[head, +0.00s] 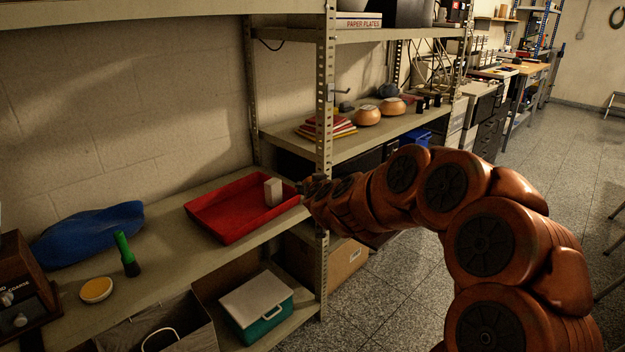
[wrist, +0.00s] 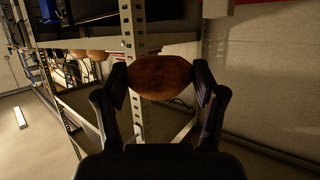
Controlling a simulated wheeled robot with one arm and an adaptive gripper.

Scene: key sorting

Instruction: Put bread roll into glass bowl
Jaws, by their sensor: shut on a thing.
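In the wrist view, my gripper (wrist: 162,85) is shut on a brown bread roll (wrist: 160,77), with one dark finger on each end of it. The roll is held up in front of a metal shelf post. In the head view, my arm reaches left and its end (head: 306,190) is beside the shelf post, by the right end of a red tray. I cannot make out the roll in the head view. I cannot pick out a glass bowl for certain in either view.
The red tray (head: 214,229) holds a white block (head: 273,191). Left of it on the shelf are a green torch-like object (head: 126,254), a small round dish (head: 96,290) and a blue cloth-like thing (head: 88,232). The perforated post (head: 325,100) stands close. Two rounded orange things (head: 367,116) sit on the further shelf.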

